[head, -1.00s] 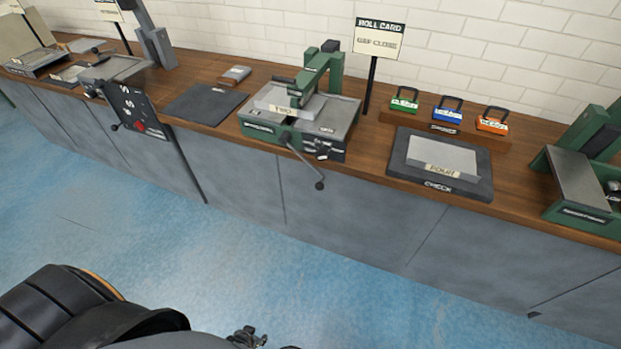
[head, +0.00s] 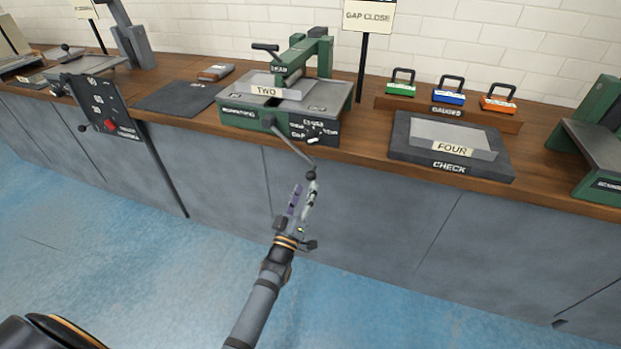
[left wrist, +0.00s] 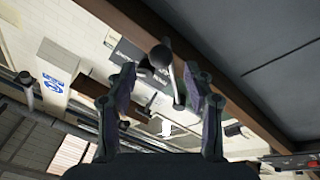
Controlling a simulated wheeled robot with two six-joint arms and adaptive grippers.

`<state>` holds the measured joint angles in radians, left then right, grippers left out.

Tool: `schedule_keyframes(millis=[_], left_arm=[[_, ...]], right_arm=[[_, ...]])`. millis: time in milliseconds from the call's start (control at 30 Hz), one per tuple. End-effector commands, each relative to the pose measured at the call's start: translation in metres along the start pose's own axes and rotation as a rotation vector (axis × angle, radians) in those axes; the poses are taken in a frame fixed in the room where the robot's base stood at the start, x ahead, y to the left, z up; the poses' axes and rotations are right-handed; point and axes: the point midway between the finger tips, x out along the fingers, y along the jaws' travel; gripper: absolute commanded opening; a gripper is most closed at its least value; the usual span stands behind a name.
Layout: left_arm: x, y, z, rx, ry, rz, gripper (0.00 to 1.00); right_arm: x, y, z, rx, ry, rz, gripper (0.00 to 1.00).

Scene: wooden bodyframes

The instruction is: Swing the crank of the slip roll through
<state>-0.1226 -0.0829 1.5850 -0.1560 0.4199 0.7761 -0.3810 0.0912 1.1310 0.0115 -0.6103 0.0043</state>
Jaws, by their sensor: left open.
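The slip roll (head: 285,105) is the green and grey machine on the bench, with a sheet labelled TWO (head: 268,91) on it. Its crank (head: 290,145) slants down to the right past the bench's front edge and ends in a dark round knob (head: 310,175). My left gripper (head: 303,188) is open just below the knob, its fingers pointing up at it. In the left wrist view the crank knob (left wrist: 160,57) shows between the open fingertips (left wrist: 160,68); I cannot tell whether they touch it. My right gripper is out of view.
A grey CHECK plate (head: 400,160) with a sheet labelled FOUR (head: 453,149) lies to the right. Behind it, a wooden rack (head: 395,103) holds green, blue and orange gauges. A dark control panel (head: 103,108) hangs off the bench front at left. The blue floor before the bench is clear.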

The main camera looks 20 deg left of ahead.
Motion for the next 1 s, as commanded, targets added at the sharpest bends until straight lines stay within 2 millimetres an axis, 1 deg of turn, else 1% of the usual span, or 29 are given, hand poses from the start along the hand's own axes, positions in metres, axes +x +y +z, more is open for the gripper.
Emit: schedule_keyframes(millis=[33, 100, 200, 300, 400, 633, 667, 1000], left_arm=[[0.011, -0.001, 0.001, 0.0, 0.001, 0.001, 0.53], [0.025, -0.001, 0.001, 0.0, 0.001, 0.001, 0.53], [0.041, -0.001, 0.001, 0.0, -0.001, -0.001, 0.53], [0.051, -0.001, 0.001, 0.0, -0.001, -0.001, 0.53], [0.056, -0.001, 0.001, 0.0, -0.002, -0.002, 0.53], [0.057, -0.001, 0.001, 0.001, -0.002, -0.003, 0.53], [0.057, -0.001, 0.001, 0.001, -0.002, -0.003, 0.5], [0.056, -0.001, 0.001, 0.001, -0.002, -0.002, 0.04]], right_arm=[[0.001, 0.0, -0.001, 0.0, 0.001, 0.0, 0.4], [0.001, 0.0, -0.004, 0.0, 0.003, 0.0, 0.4], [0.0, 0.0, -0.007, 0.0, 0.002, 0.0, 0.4], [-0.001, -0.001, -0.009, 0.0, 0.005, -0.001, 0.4], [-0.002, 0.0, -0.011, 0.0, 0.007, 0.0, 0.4], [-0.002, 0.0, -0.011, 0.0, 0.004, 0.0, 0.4], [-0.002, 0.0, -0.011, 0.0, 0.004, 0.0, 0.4], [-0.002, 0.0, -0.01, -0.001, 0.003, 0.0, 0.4]])
